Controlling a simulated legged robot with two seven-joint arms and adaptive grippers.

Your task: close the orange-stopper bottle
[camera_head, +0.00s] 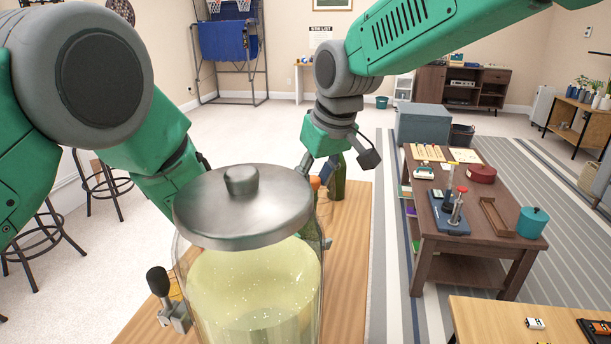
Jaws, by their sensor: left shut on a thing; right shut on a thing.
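An orange stopper (315,183) shows just behind the metal lid of the big glass jar. My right gripper (311,173) comes down from above and is shut on this stopper. A green glass bottle (312,232) stands behind the jar below the stopper, mostly hidden by jar and lid. My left gripper (327,243) reaches behind the jar at a lower height and is shut on this bottle; only a dark tip shows at the jar's right edge. Whether the stopper touches the bottle's mouth is hidden.
The glass jar (255,285) of pale yellow liquid blocks much of the wooden counter (345,265). Another green bottle (338,185) stands just behind the stopper. A black-handled tap (160,283) is at the jar's left. The counter right of the jar is clear.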

